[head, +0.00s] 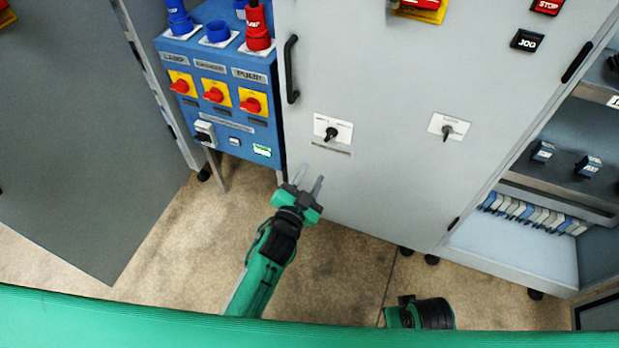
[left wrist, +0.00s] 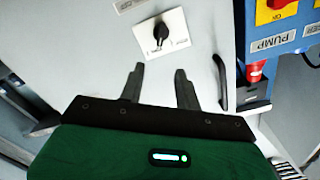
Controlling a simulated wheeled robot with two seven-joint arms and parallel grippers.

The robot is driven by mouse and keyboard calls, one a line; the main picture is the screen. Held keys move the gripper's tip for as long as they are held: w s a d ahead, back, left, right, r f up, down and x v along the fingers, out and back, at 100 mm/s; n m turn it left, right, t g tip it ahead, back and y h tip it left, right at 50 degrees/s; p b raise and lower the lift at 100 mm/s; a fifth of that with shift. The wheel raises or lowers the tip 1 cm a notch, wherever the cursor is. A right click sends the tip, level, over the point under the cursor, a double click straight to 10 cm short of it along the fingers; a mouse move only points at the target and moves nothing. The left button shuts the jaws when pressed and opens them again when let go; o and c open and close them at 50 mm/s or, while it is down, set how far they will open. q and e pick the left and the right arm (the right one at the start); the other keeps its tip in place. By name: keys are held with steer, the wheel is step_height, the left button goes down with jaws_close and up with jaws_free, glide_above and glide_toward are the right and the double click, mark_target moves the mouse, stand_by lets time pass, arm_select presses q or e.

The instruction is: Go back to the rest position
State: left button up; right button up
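My left gripper (head: 309,186) is in the middle of the head view, low in front of the grey cabinet door (head: 385,130). Its two grey fingers are apart, with nothing between them. In the left wrist view the fingers (left wrist: 159,85) also stand apart and empty, below a black rotary switch (left wrist: 161,32) on a white plate. That switch (head: 331,133) sits above and to the right of the gripper in the head view, apart from it. A green and black part of my own body shows at the bottom right of the head view; my right gripper does not show.
A blue panel (head: 222,85) with several red-on-yellow switches and plugs stands left of the door. A black door handle (head: 291,69) is between them. A second switch (head: 449,129) is further right. An open cabinet (head: 545,185) is at the right. Concrete floor (head: 165,265) is clear below.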

arm_select(q)
steer(key=shift+f, duration=0.1)
stand_by(0.5)
